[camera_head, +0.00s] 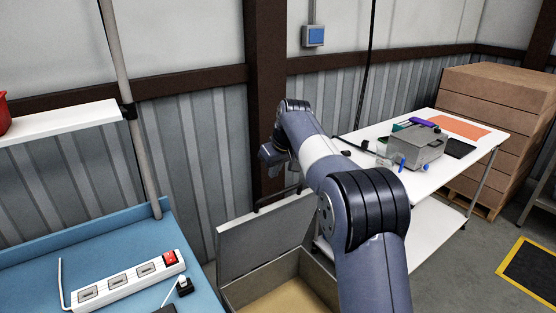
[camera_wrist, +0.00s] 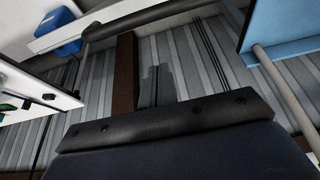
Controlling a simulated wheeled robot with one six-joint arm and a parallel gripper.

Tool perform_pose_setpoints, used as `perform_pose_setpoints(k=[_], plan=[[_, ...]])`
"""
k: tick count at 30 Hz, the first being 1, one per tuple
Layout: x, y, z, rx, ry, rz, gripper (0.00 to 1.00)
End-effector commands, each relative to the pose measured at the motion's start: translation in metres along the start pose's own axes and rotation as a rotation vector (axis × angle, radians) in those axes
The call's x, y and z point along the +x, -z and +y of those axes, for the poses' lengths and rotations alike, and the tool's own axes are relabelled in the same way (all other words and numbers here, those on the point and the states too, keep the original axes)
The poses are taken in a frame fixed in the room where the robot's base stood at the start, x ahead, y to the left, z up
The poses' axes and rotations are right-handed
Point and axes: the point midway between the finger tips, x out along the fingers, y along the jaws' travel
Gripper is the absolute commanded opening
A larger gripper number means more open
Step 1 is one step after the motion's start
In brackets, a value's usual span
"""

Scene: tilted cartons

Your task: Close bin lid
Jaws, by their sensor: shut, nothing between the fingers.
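The bin (camera_head: 285,285) is a grey box low in the middle of the head view, with a tan floor inside. Its flat grey lid (camera_head: 262,238) stands raised at the back left, so the bin is open. A dark rod (camera_head: 277,200) shows near the lid's upper edge. My gripper (camera_head: 271,155) is above and behind the lid, apart from it, as far as I can tell. It is shut and empty; its fingertips are small and hard to see. My arm hides the bin's right side.
A blue bench (camera_head: 110,260) with a white power strip (camera_head: 128,280) stands left of the bin. A white table (camera_head: 425,180) with a grey toolbox (camera_head: 417,147) is at the right. A ribbed wall (camera_head: 190,130) and brown post (camera_head: 266,90) stand behind.

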Motion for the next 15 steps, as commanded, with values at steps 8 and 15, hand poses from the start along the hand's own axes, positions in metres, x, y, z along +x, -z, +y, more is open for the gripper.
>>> perform_pose_setpoints(k=[8,15], plan=[[0.025,-0.014,0.0,0.001,0.0,0.002,0.0],[0.019,-0.032,0.0,0.001,0.0,0.001,0.0]])
